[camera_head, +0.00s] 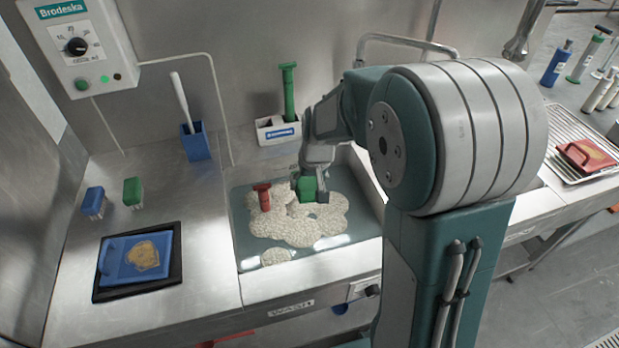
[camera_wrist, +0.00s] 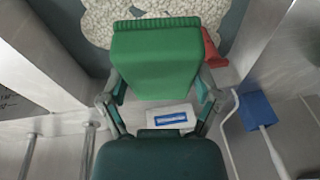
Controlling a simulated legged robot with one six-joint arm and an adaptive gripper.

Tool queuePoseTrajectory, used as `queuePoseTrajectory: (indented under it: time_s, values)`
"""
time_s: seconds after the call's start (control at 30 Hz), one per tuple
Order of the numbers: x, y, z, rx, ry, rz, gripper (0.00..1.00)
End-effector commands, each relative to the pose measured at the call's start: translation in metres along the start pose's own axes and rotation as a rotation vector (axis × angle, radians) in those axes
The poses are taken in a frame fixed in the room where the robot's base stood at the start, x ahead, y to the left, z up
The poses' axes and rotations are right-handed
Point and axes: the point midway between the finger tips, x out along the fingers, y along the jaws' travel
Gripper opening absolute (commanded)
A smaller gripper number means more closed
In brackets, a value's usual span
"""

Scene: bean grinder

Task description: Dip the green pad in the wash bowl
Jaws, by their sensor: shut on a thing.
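My gripper (camera_head: 310,194) is shut on the green pad (camera_head: 306,188), over the wash bowl (camera_head: 242,218). The bowl is a sunken basin with pale, bubbly foam on its surface. In the wrist view the green pad (camera_wrist: 157,66) sits between the two fingers of my gripper (camera_wrist: 160,82), with foam (camera_wrist: 95,20) beyond its ridged edge. I cannot tell whether the pad touches the foam. A red-handled tool (camera_head: 263,196) stands in the bowl left of the gripper; part of it shows in the wrist view (camera_wrist: 213,50).
A white holder (camera_head: 270,135) with a green brush (camera_head: 289,90) stands behind the bowl. A blue holder (camera_head: 196,145) with a white-handled tool stands to its left. A red pad (camera_head: 585,155) lies right.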

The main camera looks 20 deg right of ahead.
Motion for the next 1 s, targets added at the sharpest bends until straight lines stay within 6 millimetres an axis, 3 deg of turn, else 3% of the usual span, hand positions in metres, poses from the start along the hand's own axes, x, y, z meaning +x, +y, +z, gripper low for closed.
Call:
queuePoseTrajectory:
  time_s: [1.0]
  values:
    - [0.102, 0.016, 0.018, 0.002, -0.002, -0.004, 0.43]
